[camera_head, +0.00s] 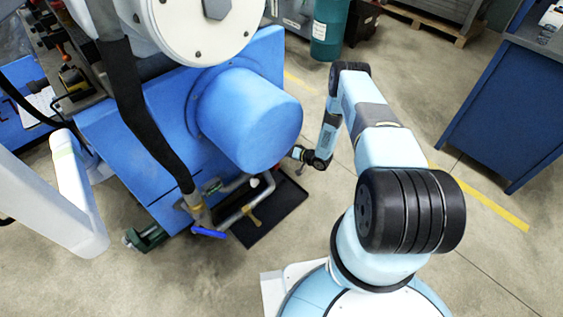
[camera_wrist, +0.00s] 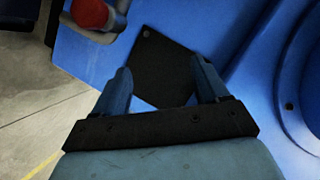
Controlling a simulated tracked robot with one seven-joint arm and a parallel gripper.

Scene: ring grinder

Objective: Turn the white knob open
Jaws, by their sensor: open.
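A small white round part (camera_head: 254,183), which looks like the white knob, sits on the pipework low on the blue machine. In the head view my gripper (camera_head: 297,153) is to its upper right, beside the blue cylindrical housing, apart from the white part. In the wrist view my gripper (camera_wrist: 162,74) is open, with nothing between its two blue fingers. No white knob can be made out in the wrist view.
The blue machine (camera_head: 150,120) with its housing (camera_head: 250,118) stands close to my gripper. A blue-handled valve (camera_head: 208,232) and a black floor tray (camera_head: 275,215) are below. The wrist view shows a red knob (camera_wrist: 90,12) and a dark plate (camera_wrist: 160,70). Open floor lies right.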

